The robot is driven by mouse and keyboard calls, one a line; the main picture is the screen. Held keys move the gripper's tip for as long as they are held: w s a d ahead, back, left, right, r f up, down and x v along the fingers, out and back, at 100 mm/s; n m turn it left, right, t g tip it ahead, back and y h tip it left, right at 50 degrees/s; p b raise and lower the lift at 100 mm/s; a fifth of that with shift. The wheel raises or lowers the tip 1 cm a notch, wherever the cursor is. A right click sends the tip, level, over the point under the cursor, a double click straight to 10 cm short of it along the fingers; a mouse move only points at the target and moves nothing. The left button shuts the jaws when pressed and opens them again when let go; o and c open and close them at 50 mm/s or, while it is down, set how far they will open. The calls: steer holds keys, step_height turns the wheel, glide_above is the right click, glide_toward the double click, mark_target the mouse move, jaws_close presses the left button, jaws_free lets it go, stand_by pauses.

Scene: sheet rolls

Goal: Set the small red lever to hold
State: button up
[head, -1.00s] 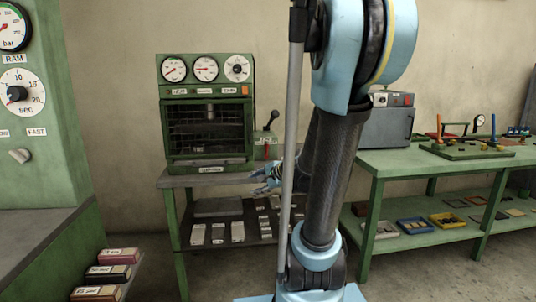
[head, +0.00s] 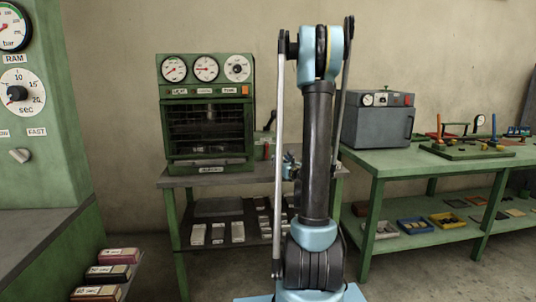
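A thin upright red stick (head: 439,126) stands on a green board (head: 468,153) on the right bench; it may be the small red lever, but any label is too small to read. Left of my arm, a black-knobbed lever (head: 271,120) on a small green box beside the oven is partly hidden; a red mark (head: 266,151) shows on that box. My gripper (head: 288,165) is small and mostly hidden behind my arm, near the front right of the oven's table, well left of the green board. Its fingers cannot be made out.
A green oven (head: 208,125) with three dials stands on a table left of my arm. A grey box with a gauge (head: 378,120) stands on the right bench (head: 375,160). Trays (head: 445,220) lie on its lower shelf. A green press panel (head: 40,110) is at far left.

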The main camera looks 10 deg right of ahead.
mark_target(267, 149)
steer(key=w+a, duration=0.1)
steer(key=w, duration=0.4)
steer(key=w+a, duration=0.1)
steer(key=w, duration=0.5)
steer(key=w+a, duration=0.1)
steer(key=w, duration=0.5)
steer(key=shift+a, duration=0.2)
steer(key=shift+c, duration=0.4)
jaws_close()
